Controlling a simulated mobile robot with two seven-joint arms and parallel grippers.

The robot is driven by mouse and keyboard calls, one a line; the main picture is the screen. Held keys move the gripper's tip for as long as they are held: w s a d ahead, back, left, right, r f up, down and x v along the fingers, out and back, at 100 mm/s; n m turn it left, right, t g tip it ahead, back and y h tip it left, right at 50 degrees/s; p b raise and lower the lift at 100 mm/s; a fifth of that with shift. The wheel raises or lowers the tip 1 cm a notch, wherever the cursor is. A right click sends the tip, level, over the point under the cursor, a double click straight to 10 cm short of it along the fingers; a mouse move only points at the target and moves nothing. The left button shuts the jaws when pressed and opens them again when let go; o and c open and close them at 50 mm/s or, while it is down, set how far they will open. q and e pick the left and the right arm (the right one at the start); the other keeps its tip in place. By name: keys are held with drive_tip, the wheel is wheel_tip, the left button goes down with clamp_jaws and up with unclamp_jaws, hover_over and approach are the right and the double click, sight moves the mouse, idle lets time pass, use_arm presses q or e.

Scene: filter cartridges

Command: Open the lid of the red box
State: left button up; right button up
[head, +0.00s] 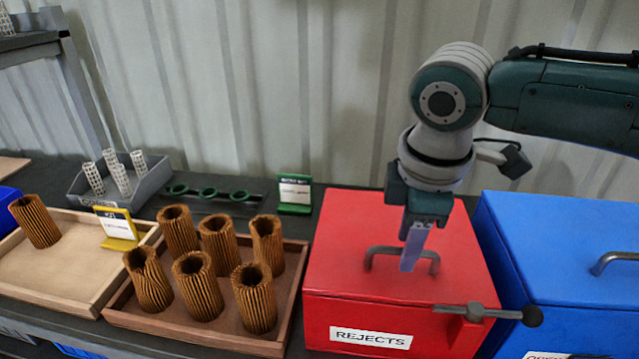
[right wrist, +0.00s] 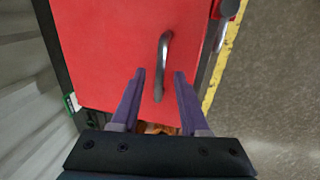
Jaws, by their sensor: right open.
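The red box (head: 325,310) has a white REJECTS label (head: 370,338) on its front, and its lid (head: 335,240) lies shut. A dark grey bar handle (head: 380,250) stands on the lid; it also shows in the right wrist view (right wrist: 164,48). My right gripper (head: 411,264) points down at the handle, its fingers in front of part of it. In the right wrist view my right gripper (right wrist: 159,75) is open, with the handle's near part between its fingers. I cannot tell whether they touch it. My left gripper is not in view.
A grey lever with a dark knob (head: 531,316) sticks out at the red box's front right. A blue box (head: 570,240) stands close on the right. A brown tray (head: 195,335) with several pleated cartridges stands on the left. A green sign (head: 295,193) stands behind.

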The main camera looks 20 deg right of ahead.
clamp_jaws()
idle(0.3)
idle(1.1)
